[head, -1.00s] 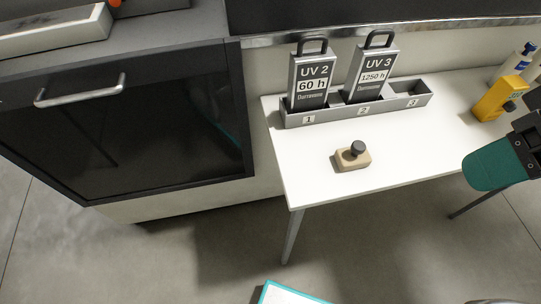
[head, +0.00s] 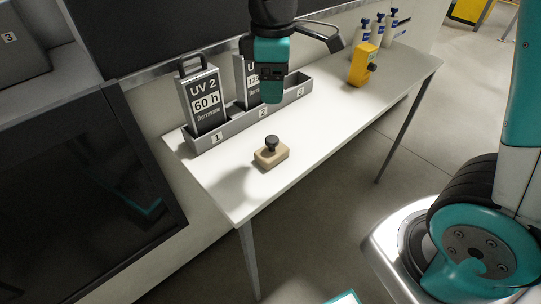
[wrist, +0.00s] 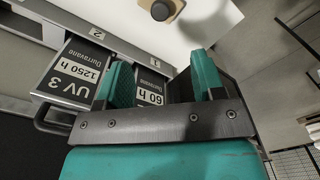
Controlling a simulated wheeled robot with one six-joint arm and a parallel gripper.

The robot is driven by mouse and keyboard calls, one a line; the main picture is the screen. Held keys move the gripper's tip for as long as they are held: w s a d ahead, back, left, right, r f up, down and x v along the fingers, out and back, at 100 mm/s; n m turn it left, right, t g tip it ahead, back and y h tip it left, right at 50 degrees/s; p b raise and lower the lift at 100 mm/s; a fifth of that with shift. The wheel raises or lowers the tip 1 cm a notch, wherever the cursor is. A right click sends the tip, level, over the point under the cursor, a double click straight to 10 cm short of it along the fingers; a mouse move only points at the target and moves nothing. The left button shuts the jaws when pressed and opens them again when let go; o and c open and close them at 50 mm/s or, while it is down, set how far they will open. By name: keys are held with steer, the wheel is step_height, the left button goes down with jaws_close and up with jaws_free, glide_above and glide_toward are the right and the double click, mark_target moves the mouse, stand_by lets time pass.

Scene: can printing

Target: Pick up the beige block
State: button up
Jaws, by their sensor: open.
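The beige block (head: 271,154) with a black knob on top sits on the white table (head: 330,122), in front of the grey rack. In the wrist view the beige block (wrist: 176,8) shows only partly, at the top edge. My gripper (wrist: 160,75) is open, its two teal fingers apart with nothing held between them. In the head view my gripper (head: 271,98) hangs above the table by the rack, behind the block and apart from it. The fingertips are small there and hard to make out.
A grey rack (head: 236,126) with numbered slots holds the UV 2 lamp (head: 203,104) and the UV 3 lamp (head: 242,85), partly hidden by my arm. A dark cabinet (head: 110,170) is at left.

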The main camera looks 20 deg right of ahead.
mark_target(272, 139)
step_height(272, 139, down, 15)
steer(key=shift+r+p, duration=0.1)
steer(key=shift+p, duration=0.3)
steer(key=c, duration=1.1)
steer(key=shift+o, duration=0.2)
steer(key=shift+r, duration=0.15)
step_height(272, 139, up, 20)
